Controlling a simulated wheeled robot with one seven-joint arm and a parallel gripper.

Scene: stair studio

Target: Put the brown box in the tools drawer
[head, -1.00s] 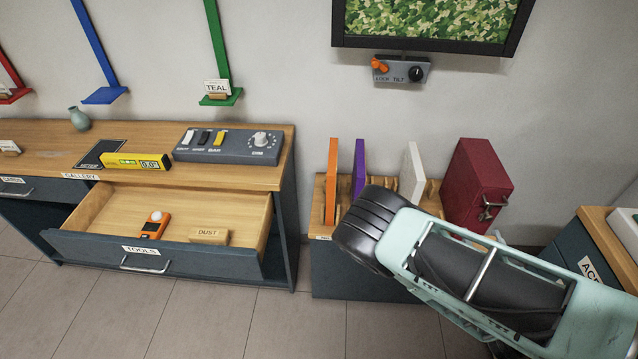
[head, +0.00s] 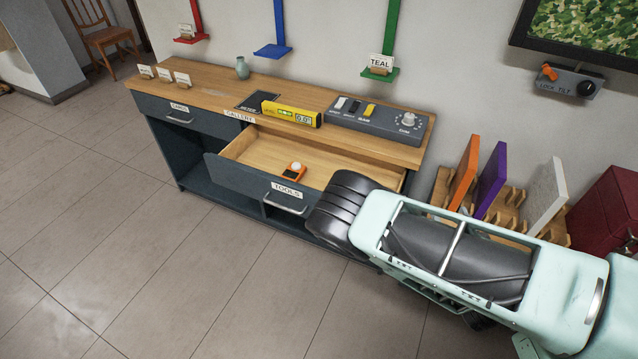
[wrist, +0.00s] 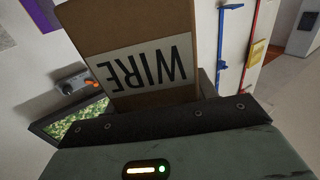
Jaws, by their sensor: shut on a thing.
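The brown box (wrist: 128,25) fills the upper middle of the wrist view, with a white label reading WIRE. My gripper (wrist: 150,105) is shut on it; the fingertips are largely hidden. In the head view my arm covers the gripper and box. The tools drawer (head: 237,175) is pulled open, with a TOOLS label and metal handle on its dark front. An orange device with a white dome (head: 294,171) lies inside it. The drawer's right end is hidden behind my arm, which reaches across its front right corner.
The workbench top (head: 215,90) holds a yellow level (head: 291,113), a grey switch panel (head: 378,121) and a small vase (head: 242,68). A rack with orange (head: 465,172), purple and white boards stands at the right beside a dark red box (head: 610,210). The floor at left is clear.

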